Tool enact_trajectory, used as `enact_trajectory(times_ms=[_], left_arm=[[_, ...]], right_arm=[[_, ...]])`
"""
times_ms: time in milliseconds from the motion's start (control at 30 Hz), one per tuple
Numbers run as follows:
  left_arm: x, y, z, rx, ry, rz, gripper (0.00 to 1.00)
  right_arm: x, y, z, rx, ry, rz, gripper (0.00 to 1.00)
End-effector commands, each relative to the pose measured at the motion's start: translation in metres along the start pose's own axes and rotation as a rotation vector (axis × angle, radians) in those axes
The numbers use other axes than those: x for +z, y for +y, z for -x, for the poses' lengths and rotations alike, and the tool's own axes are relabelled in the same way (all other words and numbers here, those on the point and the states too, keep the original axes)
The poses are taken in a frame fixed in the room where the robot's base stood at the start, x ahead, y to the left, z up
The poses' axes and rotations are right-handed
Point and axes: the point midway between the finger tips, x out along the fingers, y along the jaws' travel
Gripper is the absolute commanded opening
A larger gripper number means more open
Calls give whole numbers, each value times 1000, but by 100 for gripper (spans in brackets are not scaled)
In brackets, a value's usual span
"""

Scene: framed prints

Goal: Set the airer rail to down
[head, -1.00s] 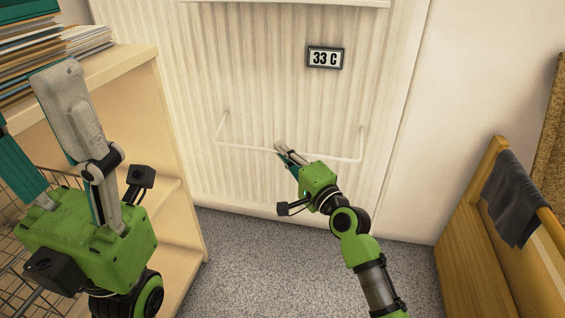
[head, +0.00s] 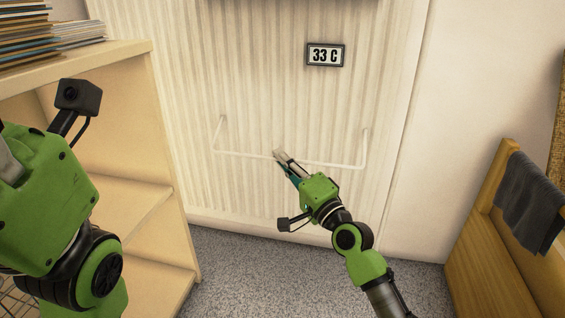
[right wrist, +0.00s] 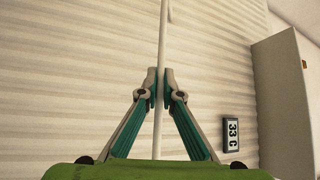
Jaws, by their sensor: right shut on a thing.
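The airer rail (head: 230,153) is a thin white U-shaped bar on the front of the ribbed cream panel, its two side arms running up to the panel. My right gripper (head: 279,156) is at the middle of the bar. In the right wrist view the rail (right wrist: 162,40) runs between the fingers of my right gripper (right wrist: 160,88), which are shut on it. My left gripper's green body (head: 40,200) is at the left edge of the head view, with its fingertips out of the frame.
A display reading 33 C (head: 325,55) is on the panel above the rail. A pale shelf unit (head: 130,150) with stacked papers stands at left. A wooden piece with a dark cloth (head: 530,205) stands at right. Grey speckled floor (head: 240,265) lies below.

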Motion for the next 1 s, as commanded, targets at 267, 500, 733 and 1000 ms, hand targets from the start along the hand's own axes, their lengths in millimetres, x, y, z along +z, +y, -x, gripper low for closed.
enact_trajectory(times_ms=[267,500,733,1000], left_arm=[[0,0,0,0,0,0,56],[0,0,0,0,-1,0,56],[-1,0,0,-2,2,0,56],[0,0,0,-1,1,0,56]], right_arm=[[1,0,0,2,-2,0,11],[0,0,0,1,-1,0,24],[0,0,6,1,0,0,24],[1,2,55,4,-2,1,24]])
